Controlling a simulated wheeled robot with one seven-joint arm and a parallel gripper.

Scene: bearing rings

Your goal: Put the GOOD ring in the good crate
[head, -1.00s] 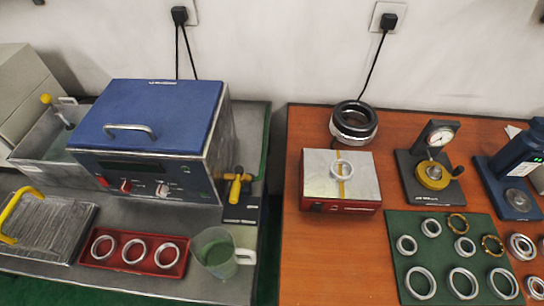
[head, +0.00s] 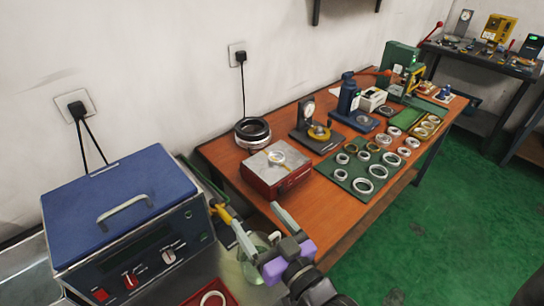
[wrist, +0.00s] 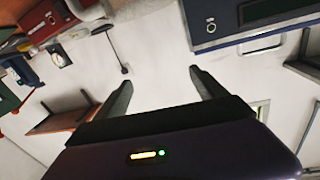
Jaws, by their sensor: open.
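My gripper (head: 260,220) is open and empty, held above the gap between the two benches at the front. Its two fingers also show apart in the wrist view (wrist: 162,86), with bare wall beyond. A pale ring (head: 276,157) lies on top of a red and silver box on the orange table, beyond my gripper. Several steel and brass rings, such as one steel ring (head: 363,186), lie on a dark green mat (head: 352,200). I cannot tell which ring is the GOOD one. A green tray (head: 405,118) stands farther along the table; no label marking a good crate is readable.
A blue-lidded machine (head: 120,210) fills the left bench. A red tray (head: 228,298) with a ring shows at the bottom edge. A dark ring stack (head: 252,133), a dial gauge (head: 312,128) and a blue press (head: 350,105) stand along the table's back. Green floor is open at right.

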